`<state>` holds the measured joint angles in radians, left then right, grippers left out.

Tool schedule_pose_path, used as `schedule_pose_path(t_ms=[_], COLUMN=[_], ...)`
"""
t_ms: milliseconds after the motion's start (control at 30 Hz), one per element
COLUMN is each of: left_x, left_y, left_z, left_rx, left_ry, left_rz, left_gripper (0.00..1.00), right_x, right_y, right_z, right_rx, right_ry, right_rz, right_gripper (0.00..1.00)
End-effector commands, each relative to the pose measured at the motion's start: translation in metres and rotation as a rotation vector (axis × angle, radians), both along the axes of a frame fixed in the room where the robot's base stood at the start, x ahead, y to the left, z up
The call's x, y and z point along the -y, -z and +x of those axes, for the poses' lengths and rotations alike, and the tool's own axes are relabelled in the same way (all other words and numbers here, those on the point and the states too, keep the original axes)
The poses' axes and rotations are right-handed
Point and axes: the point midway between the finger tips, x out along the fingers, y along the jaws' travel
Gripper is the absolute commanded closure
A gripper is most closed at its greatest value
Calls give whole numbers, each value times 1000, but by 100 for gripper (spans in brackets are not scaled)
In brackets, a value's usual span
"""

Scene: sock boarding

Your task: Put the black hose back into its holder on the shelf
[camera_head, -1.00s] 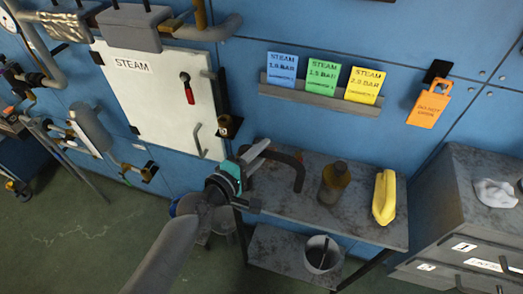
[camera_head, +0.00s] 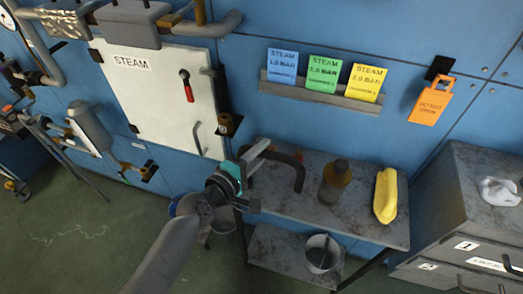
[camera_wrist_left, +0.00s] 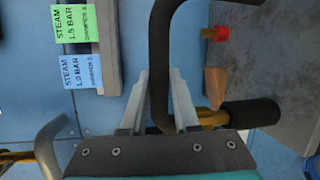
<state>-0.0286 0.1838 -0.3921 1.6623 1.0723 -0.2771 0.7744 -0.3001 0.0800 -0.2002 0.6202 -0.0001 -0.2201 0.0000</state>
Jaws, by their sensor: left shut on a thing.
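The black hose (camera_head: 298,176) is a bent dark tube that arches over the grey metal shelf (camera_head: 325,215) in the head view. My left gripper (camera_head: 263,151) reaches in from the left, at the shelf's left end, and is shut on the hose. In the left wrist view the hose (camera_wrist_left: 160,60) runs between the two fingers (camera_wrist_left: 160,85) and bends away at the top. The hose's holder cannot be made out clearly; the arm and hose cover that part of the shelf. My right gripper is out of view.
A brown bottle (camera_head: 334,182) and a yellow bundle (camera_head: 386,196) stand on the shelf, with a grey bucket (camera_head: 322,254) below. A black-handled brass fitting (camera_head: 228,125) sits beside the white steam door (camera_head: 158,95). A grey drawer cabinet (camera_head: 470,215) stands at right.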

Motion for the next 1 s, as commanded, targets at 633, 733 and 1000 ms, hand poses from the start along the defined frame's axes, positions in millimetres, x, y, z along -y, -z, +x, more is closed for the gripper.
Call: schedule_pose_path(t_ms=[633, 733, 1000], left_x=[0, 0, 0], left_y=[16, 19, 25], left_z=[1, 1, 1], left_rx=[2, 2, 2], left_ry=[0, 0, 0], left_rz=[-2, -2, -2], left_gripper=[100, 100, 100], right_x=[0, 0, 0], right_y=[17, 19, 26], right_z=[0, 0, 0], right_rx=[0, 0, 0], right_ry=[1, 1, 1], right_rz=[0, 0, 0], right_gripper=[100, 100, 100])
